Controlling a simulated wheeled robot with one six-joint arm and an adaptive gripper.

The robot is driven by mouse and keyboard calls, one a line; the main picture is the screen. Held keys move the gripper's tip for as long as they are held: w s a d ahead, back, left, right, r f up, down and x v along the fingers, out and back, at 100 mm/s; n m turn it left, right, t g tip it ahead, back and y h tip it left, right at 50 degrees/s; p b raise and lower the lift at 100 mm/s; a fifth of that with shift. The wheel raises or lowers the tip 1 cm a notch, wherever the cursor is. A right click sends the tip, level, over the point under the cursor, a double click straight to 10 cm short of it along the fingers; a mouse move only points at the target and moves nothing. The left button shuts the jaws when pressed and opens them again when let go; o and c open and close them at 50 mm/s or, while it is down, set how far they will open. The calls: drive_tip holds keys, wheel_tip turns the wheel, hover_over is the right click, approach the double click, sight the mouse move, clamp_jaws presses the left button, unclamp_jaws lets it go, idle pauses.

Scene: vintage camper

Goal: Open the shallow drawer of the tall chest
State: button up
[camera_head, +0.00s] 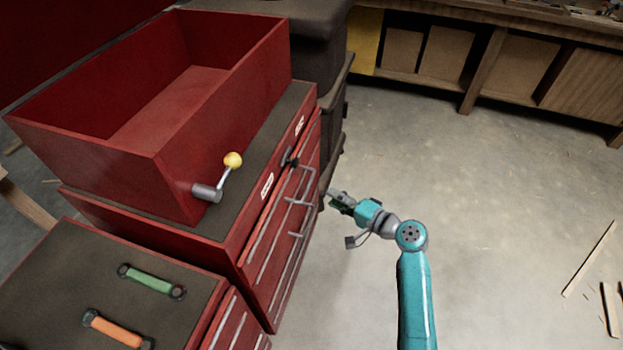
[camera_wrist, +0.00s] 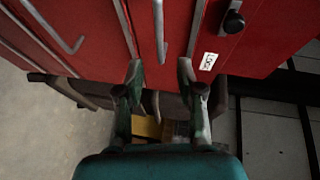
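The tall chest is red (camera_head: 230,248), with a dark top and a front facing right in the head view. Its upper, narrow drawer, which looks like the shallow one, carries a metal bar handle (camera_head: 306,172) and looks closed. In the wrist view this handle (camera_wrist: 160,32) points down toward the space between my fingertips. My gripper (camera_head: 337,198) is just right of the chest front. In the wrist view my gripper (camera_wrist: 161,72) has its two fingers apart, with nothing held. I cannot tell if the handle's end lies between the fingers or just beyond them.
A lower bar handle (camera_head: 302,220) and a black knob (camera_head: 290,158) stick out from the chest front. An open red box (camera_head: 165,165) with a yellow-knobbed crank (camera_head: 232,160) sits on top. A low cabinet with wrenches stands front left. Floor (camera_head: 480,190) to the right is mostly clear.

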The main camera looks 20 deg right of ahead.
sight(309, 185)
drive_tip(key=x, duration=1)
drive_tip(key=shift+a+f, duration=0.1)
clamp_jaws()
